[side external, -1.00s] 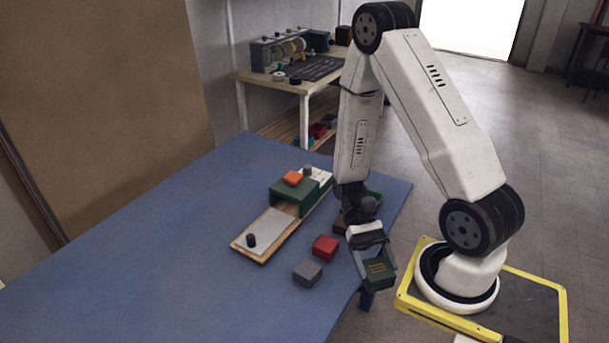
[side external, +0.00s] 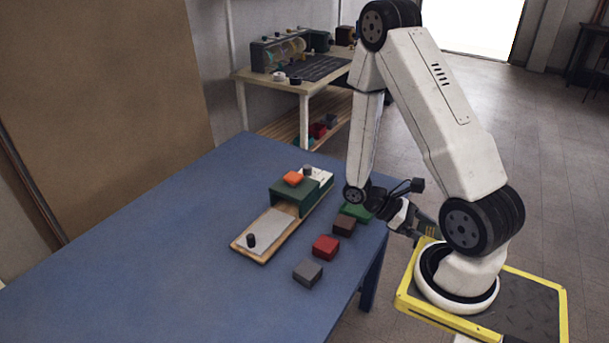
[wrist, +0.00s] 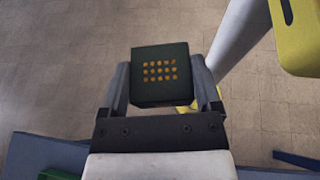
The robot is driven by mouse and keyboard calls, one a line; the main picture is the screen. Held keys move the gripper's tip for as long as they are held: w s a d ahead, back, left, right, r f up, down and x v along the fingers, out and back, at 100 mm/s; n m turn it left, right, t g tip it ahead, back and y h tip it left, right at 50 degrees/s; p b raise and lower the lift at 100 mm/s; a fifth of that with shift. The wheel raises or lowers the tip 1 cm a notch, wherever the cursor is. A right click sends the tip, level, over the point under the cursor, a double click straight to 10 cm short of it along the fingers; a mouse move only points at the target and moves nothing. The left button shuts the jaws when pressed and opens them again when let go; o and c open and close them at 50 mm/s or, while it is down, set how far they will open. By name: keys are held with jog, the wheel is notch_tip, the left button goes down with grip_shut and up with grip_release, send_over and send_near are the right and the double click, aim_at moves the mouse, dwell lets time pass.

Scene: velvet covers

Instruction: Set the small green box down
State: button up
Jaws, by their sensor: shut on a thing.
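The small green box (wrist: 160,62), dark green with a grid of orange dots on its face, sits between both fingers of my gripper (wrist: 162,88) in the wrist view. The fingers are shut on its two sides. In the side view my gripper (side external: 426,226) is tipped sideways past the table's right edge, pointing toward my base. The box is hard to make out there. Bare floor shows behind the box in the wrist view.
On the blue table (side external: 150,235) stand a green block (side external: 356,212), a brown block (side external: 344,226), a red block (side external: 325,247) and a grey block (side external: 308,273) in a row. A wooden board (side external: 262,257) carries a green housing (side external: 292,200). The table's left part is clear.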

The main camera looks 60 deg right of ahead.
jog(key=w+d+n+t+h, duration=0.3)
jog(key=d+n+t+h, duration=0.1)
jog(key=d+n+h, duration=0.5)
jog(key=w+d+f+n+t+h, duration=0.2)
jog(key=w+d+n+t, duration=0.3)
jog(key=w+n+t, duration=0.2)
jog(key=shift+w+f+t, duration=0.3)
jog(key=shift+w+t, duration=0.9)
jog(key=shift+w, duration=0.1)
jog(key=w+d+f, duration=0.8)
jog(key=w, duration=0.1)
jog(key=shift+d+f, duration=0.25)
jog(key=shift+d, duration=0.1)
jog(key=shift+w+d+f, duration=0.3)
jog(key=shift+w+f, duration=0.05)
jog(key=shift+f, duration=0.1)
